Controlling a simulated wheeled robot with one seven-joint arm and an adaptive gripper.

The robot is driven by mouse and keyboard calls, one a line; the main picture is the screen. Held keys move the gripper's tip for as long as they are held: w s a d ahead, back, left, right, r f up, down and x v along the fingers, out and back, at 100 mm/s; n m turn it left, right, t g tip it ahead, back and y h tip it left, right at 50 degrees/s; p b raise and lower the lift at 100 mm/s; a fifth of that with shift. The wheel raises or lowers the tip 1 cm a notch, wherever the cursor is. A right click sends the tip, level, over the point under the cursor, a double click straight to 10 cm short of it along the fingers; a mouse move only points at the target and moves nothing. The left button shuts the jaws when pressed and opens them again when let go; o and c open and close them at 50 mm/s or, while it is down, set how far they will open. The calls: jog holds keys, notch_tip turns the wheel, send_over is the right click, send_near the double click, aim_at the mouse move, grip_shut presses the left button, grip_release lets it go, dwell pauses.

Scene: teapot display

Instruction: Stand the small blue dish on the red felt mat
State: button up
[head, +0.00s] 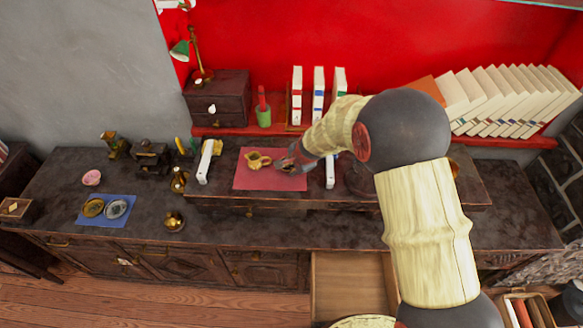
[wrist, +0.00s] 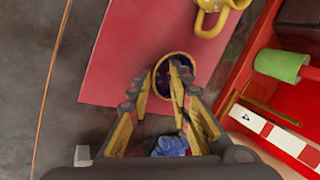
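The red felt mat (head: 243,179) lies on the raised dark shelf; it fills the upper middle of the wrist view (wrist: 115,60). A small round dish with a dark blue inside and a brass-coloured rim (wrist: 160,68) shows over the mat near its edge. My gripper (wrist: 159,75) is at this dish, also over the mat's right part in the head view (head: 289,163). One fingertip lies across the dish's opening, the other beside its left rim. The fingertips are apart; I cannot tell whether they press the rim. Whether the dish touches the mat is unclear.
A brass-coloured jug (head: 257,160) stands on the mat, left of my gripper. White blocks (head: 204,162) (head: 330,172) stand beside the mat. A blue patterned thing (wrist: 170,146) shows between my finger bases. A green cup (head: 264,117) and books (head: 319,95) stand behind. An open drawer (head: 345,285) juts out below.

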jog(key=shift+r, duration=0.35)
jog(key=p+v, duration=0.4)
jog(key=v, duration=0.7)
jog(key=shift+s+d+r, duration=0.2)
jog(key=shift+s+r, duration=0.05)
jog(key=shift+r, duration=0.05)
jog(key=s+d+r+n, duration=0.35)
jog(key=s+r, duration=0.25)
jog(key=r, duration=0.2)
jog(key=s+d+r+n, duration=0.35)
jog(key=s+r, duration=0.25)
jog(key=r, duration=0.3)
jog(key=s+d+r+n+h, duration=0.1)
jog(key=s+d+r, duration=0.1)
jog(key=s, duration=0.4)
jog(key=s+d+r+n, duration=0.1)
jog(key=s+d+n, duration=0.1)
jog(key=s+d, duration=0.2)
jog(key=s+d+r+n+h, duration=0.1)
jog(key=s+d+r+n, duration=0.1)
jog(key=s, duration=0.7)
jog(key=shift+s+d+r+t+h, duration=0.3)
jog(key=shift+s+d, duration=0.05)
jog(key=shift+d, duration=0.45)
